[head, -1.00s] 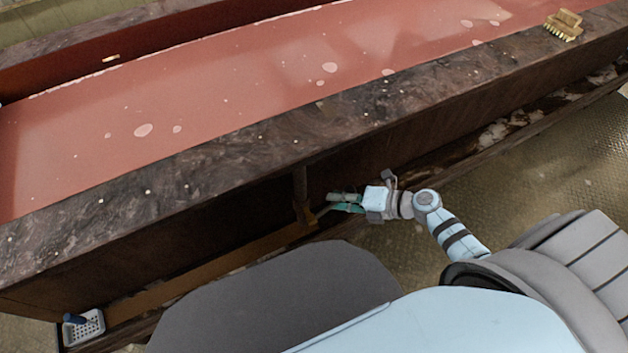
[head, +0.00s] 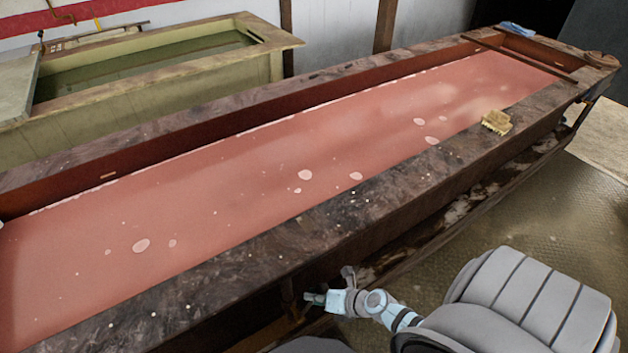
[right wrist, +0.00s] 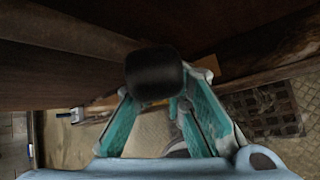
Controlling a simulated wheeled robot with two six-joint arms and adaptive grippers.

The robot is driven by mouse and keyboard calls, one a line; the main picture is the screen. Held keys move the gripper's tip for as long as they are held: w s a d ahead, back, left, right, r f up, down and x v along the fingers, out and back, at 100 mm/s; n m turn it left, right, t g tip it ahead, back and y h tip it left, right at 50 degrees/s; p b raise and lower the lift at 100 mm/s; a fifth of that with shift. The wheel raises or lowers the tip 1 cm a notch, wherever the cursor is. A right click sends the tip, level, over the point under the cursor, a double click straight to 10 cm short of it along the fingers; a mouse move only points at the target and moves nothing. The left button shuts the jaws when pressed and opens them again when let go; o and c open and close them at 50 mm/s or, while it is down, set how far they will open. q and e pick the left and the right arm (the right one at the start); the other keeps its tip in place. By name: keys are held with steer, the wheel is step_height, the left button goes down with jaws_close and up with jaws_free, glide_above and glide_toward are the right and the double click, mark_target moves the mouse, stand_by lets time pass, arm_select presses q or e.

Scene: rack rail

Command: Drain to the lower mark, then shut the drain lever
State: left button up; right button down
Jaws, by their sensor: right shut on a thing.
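The long vat (head: 180,292) holds dull red liquid (head: 240,190) with pale foam patches. A small pale mark (head: 108,176) shows on its far inner wall, a little above the liquid surface. A second, lower mark cannot be made out. My right gripper (head: 313,299) is low against the vat's near side, below the rim. In the right wrist view its teal fingers are shut on the dark rounded end of the drain lever (right wrist: 153,75). The rest of the lever is mostly hidden, so its angle cannot be told. My left gripper is out of view.
A brush (head: 496,122) lies on the near rim. A blue cloth (head: 517,29) lies at the far end. A second vat (head: 150,115) with greenish liquid stands behind. The textured floor (head: 540,220) at right is open. A floor grate (right wrist: 262,108) shows in the right wrist view.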

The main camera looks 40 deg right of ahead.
steer(key=shift+w+d+r, duration=0.2)
steer(key=shift+d, duration=0.05)
steer(key=c, duration=1.8)
jaws_free()
steer(key=shift+o, duration=0.6)
steer(key=shift+s, duration=0.3)
steer(key=v, duration=1.2)
steer(key=shift+f, duration=0.1)
